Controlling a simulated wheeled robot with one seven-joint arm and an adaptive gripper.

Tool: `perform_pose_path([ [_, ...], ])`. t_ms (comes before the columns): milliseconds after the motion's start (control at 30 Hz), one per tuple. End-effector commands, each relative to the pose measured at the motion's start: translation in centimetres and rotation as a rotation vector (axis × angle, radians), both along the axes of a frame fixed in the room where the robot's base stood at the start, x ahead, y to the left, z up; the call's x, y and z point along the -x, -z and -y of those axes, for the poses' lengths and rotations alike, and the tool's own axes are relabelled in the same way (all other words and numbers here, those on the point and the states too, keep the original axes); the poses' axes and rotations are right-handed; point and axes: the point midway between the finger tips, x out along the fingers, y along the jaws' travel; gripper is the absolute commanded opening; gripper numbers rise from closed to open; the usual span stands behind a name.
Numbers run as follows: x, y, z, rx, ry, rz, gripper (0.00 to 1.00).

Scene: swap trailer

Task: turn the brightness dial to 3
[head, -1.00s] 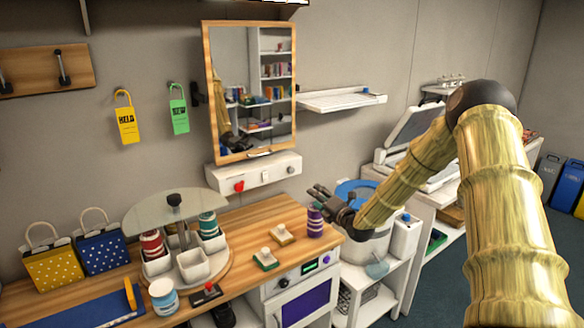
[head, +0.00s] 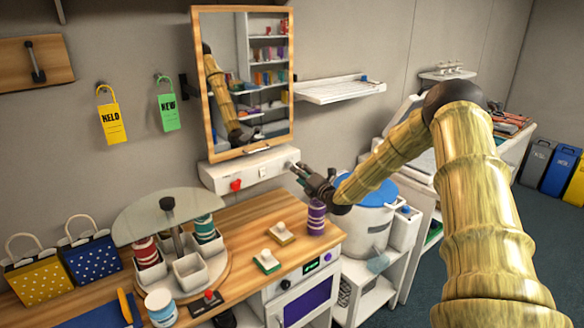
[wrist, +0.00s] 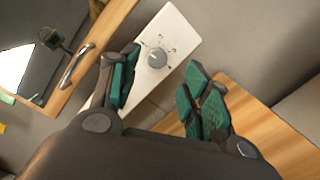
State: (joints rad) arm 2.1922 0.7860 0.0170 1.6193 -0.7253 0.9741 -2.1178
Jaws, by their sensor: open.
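A white control box (head: 250,170) is fixed to the wall below the mirror. Its round grey dial (wrist: 157,57) shows in the wrist view with small dark and reddish marks around it; the marks are too small to read. The dial (head: 289,165) is small in the head view, at the box's right end. My gripper (head: 296,168) is close to that end. In the wrist view, my open gripper (wrist: 160,88) has its green-padded fingers spread, with the dial ahead of the gap between them. Nothing is between the fingers, and I see no contact with the dial.
A red knob (head: 236,185) sits on the same box. The wood-framed mirror (head: 202,95) hangs just above. Below, the wooden counter (head: 240,222) holds a purple striped cup (head: 316,217) and a carousel (head: 168,215). A blue-lidded pot (head: 370,193) stands right.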

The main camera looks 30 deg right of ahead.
Motion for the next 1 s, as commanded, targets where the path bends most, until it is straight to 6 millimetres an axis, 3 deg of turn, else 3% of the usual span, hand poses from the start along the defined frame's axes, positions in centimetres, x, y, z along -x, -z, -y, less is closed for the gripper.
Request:
perform_pose_path([
  [500, -5.1, 0.0, -0.2, 0.000, -0.003, 0.000, 0.47],
  [967, -5.8, 0.0, -0.3, -0.001, -0.004, 0.000, 0.47],
  [1000, -5.8, 0.0, -0.3, -0.001, -0.004, 0.000, 0.40],
])
